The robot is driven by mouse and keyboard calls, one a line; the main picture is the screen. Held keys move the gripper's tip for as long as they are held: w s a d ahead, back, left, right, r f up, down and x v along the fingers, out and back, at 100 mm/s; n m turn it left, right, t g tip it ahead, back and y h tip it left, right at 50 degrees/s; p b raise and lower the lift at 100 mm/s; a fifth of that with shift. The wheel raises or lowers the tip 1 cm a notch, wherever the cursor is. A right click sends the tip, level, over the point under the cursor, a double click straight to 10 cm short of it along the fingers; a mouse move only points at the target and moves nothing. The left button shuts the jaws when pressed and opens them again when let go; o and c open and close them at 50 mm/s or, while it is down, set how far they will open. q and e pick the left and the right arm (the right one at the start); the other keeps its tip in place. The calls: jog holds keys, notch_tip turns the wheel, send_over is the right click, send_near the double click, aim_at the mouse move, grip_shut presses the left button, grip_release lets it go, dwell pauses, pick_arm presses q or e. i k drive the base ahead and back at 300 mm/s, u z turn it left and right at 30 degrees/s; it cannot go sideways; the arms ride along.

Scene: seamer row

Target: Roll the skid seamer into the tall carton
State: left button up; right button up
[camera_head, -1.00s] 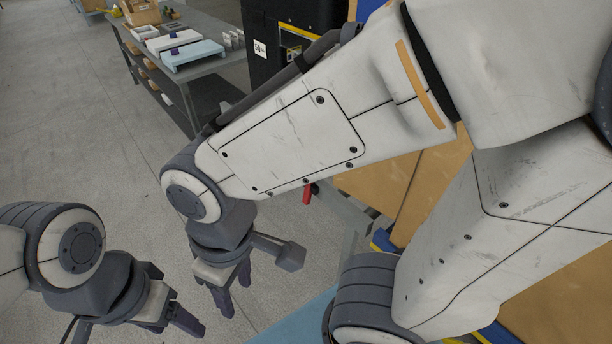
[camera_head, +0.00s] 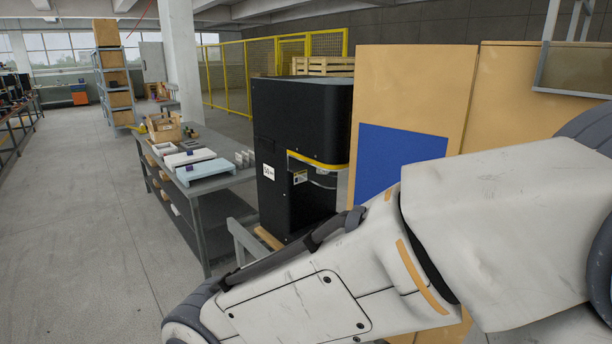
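The seamer (camera_head: 300,115) is a tall black machine with a yellow-edged recess and a small white label. It stands upright in the middle of the view. A bit of wood, perhaps its skid (camera_head: 268,238), shows at its foot; the rest of the base is hidden by my arm. Tall tan panels that look like the carton (camera_head: 412,85) stand to the right of the seamer, with a blue rectangle on the front one. I cannot tell from here whether the carton is open. My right arm crosses the lower right; neither gripper is in view.
A grey table (camera_head: 205,183) with pale trays and a wooden box stands left of the seamer. A shelf rack with cartons (camera_head: 112,75) and a yellow mesh fence (camera_head: 235,80) are farther back. The floor at left (camera_head: 85,220) is clear.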

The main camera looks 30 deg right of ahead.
aim_at(302, 124)
jog(key=u, duration=0.35)
jog(key=i, duration=0.75)
jog(key=u, duration=0.55)
jog(key=i, duration=1.9)
jog(key=z, duration=0.45)
jog(key=i, duration=1)
jog(key=z, duration=1.55)
jog(key=i, duration=0.75)
jog(key=z, duration=0.6)
